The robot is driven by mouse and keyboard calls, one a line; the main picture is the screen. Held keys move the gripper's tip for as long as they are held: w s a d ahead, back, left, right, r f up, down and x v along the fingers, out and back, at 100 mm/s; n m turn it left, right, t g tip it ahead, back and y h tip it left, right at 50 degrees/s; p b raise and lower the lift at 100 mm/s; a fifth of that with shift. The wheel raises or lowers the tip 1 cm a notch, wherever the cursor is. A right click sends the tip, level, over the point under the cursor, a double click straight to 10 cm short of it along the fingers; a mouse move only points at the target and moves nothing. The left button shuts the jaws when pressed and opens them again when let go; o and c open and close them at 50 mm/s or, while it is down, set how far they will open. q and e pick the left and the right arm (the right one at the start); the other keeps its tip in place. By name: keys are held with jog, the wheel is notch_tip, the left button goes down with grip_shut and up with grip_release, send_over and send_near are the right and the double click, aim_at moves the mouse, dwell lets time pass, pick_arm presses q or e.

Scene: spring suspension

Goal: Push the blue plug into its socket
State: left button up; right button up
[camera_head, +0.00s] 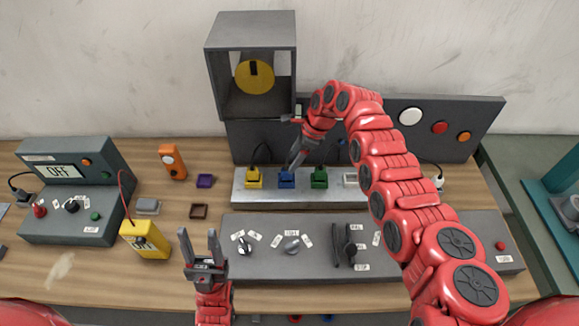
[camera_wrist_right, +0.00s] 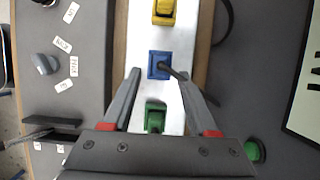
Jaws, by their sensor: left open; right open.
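The blue plug (camera_head: 286,179) stands on a silver strip (camera_head: 262,194) between a yellow plug and a green plug. My left gripper (camera_head: 200,240) is open and empty over the table's front, left of the grey control panel.
The yellow plug (camera_head: 254,178) and green plug (camera_head: 319,178) flank the blue one closely. A grey panel with knobs (camera_head: 270,262) lies in front of the strip. A yellow meter (camera_head: 146,240) stands left of my left gripper. An upright grey panel (camera_head: 440,140) rises behind.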

jog(key=b+v, duration=0.2)
jog(key=v, duration=0.5)
jog(key=shift+r+b, duration=0.3)
jog(key=shift+b, duration=0.05)
jog(key=shift+d+f, duration=0.1)
jog(key=shift+d, duration=0.1)
